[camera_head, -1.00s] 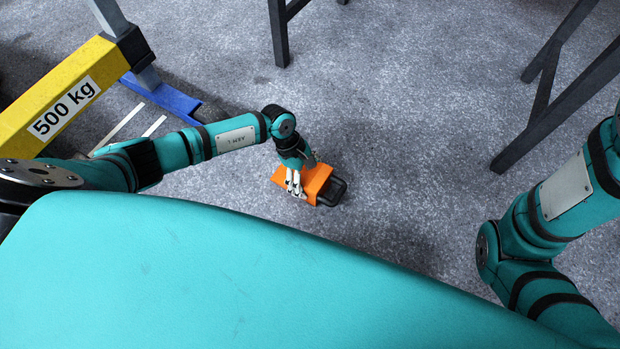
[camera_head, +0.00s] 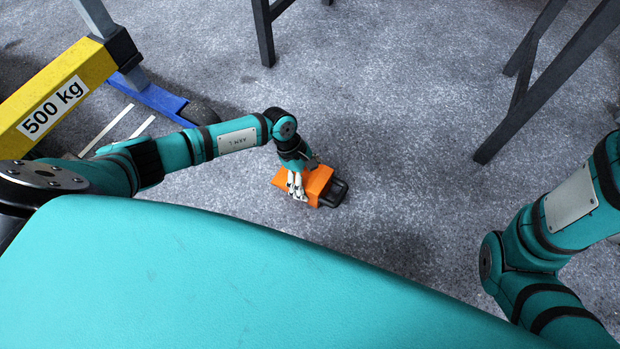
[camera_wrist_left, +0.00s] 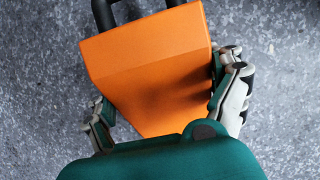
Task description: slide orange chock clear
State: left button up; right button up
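The orange chock (camera_head: 318,180) lies on the grey floor in front of my body, its black handle pointing to the lower right. My left gripper (camera_head: 297,186) reaches down onto it from above. In the left wrist view the chock (camera_wrist_left: 155,70) fills the space between the fingers of the left gripper (camera_wrist_left: 167,88). The handle (camera_wrist_left: 125,8) points away from the palm. The underside of the chock is hidden. My right arm shows at the right edge, but its gripper is out of view.
A yellow beam marked 500 kg (camera_head: 60,95) and a blue leg (camera_head: 150,97) stand at the upper left. Dark trestle legs stand at the top (camera_head: 264,35) and upper right (camera_head: 530,90). The floor (camera_head: 400,120) between the chock and these legs is clear.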

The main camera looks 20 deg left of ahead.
pick_arm(q)
jog(key=shift+o, duration=0.6)
jog(key=shift+r, duration=0.1)
jog(key=v, duration=1.1)
jog(key=shift+r, duration=0.4)
